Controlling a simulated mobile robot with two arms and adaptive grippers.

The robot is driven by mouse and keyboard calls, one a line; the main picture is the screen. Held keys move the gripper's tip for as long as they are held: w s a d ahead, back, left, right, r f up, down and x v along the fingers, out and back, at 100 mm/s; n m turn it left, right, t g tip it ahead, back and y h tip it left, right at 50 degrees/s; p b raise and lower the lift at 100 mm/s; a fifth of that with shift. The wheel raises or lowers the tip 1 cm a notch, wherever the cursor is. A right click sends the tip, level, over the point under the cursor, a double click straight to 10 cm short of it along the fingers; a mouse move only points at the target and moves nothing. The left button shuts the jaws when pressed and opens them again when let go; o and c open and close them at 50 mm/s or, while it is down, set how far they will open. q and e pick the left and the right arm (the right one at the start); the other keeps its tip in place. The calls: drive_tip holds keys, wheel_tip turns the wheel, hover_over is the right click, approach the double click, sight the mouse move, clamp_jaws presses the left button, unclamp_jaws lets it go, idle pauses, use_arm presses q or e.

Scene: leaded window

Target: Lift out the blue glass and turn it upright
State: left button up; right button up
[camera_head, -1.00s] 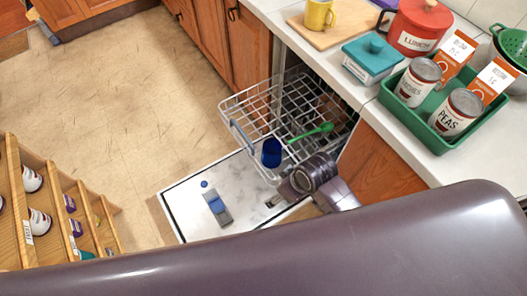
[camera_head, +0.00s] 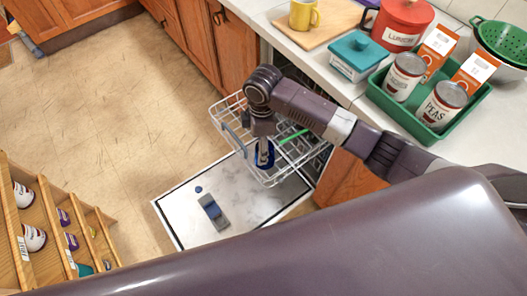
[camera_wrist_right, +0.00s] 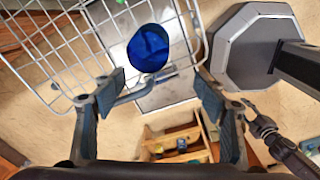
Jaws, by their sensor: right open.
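The blue glass (camera_head: 263,158) stands in the front part of the white wire rack (camera_head: 228,113), pulled out over the open dishwasher door. My right gripper (camera_head: 264,142) is right above the glass in the head view and partly covers it. In the right wrist view, my right gripper (camera_wrist_right: 158,86) has its fingers spread wide, with nothing between the tips. The glass (camera_wrist_right: 148,48) shows ahead of them, apart from both fingers. Which end of the glass faces up is hard to tell. A dark jointed part at the right of the wrist view may be my left gripper (camera_wrist_right: 264,128).
A green utensil (camera_head: 293,136) lies in the rack beside the glass. The open door (camera_head: 240,205) lies below. The counter to the right holds a teal box (camera_head: 357,56), a red pot (camera_head: 398,22) and a green tray (camera_head: 440,141) with cans. A wooden shelf (camera_head: 48,215) stands at left.

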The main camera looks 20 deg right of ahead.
drive_tip(key=shift+w+d+r+n+h, duration=0.3)
drive_tip(key=shift+w+d+r, duration=0.25)
drive_tip(key=shift+w+d, duration=0.3)
drive_tip(key=f, duration=0.7)
drive_tip(key=shift+d+f, duration=0.3)
drive_tip(key=shift+f, duration=0.05)
drive_tip(key=c, duration=1.4)
drive_tip(key=shift+c, duration=0.3)
drive_tip(key=shift+w+r, duration=0.1)
drive_tip(key=shift+r, duration=0.05)
wheel_tip(320, 180, up, 20)
